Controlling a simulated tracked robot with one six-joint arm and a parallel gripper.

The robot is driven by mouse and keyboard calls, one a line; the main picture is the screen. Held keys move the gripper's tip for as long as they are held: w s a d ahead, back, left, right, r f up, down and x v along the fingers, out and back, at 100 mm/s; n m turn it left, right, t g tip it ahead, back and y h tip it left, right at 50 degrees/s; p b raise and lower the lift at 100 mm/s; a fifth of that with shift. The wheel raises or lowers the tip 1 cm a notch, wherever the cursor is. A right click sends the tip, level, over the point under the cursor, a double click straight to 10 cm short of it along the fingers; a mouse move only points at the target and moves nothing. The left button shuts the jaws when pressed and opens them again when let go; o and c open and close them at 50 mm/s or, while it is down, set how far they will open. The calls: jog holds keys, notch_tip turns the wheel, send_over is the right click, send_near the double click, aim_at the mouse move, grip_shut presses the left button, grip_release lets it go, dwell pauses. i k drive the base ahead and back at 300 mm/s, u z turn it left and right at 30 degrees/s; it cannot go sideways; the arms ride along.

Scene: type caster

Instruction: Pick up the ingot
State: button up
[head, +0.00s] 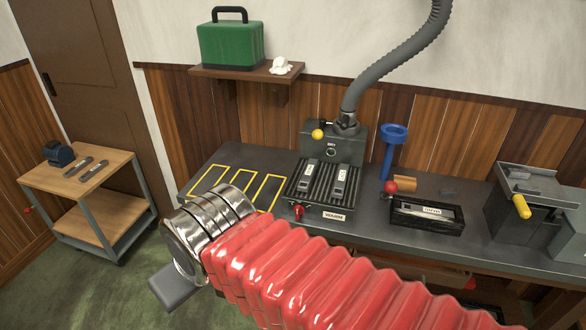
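Two grey ingot-like bars, a left one (311,174) and a right one (341,184), lie apart on the ribbed black rack (319,200) marked WARM. Another labelled bar (434,211) lies in the black tray (428,228) to the right. Two darker bars (93,169) lie on the wooden cart at the left. I cannot tell which bar is the task's ingot. My gripper (174,288) shows only partly, as a grey piece below the silver wrist at the lower left. It is in front of the bench and clear of the bars. Its fingertips are not clearly visible.
My red-sleeved arm covers the bench's front edge. Yellow-outlined spaces (240,187) on the bench look empty. A grey hose (392,62) rises from the box behind the rack. A blue stand (391,150) and a yellow-handled machine (531,195) stand right. A green case (230,44) sits on the shelf.

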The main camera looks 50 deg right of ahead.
aim_at(303, 186)
jog(key=z, duration=0.4)
jog(key=i, duration=0.9)
jog(key=z, duration=0.65)
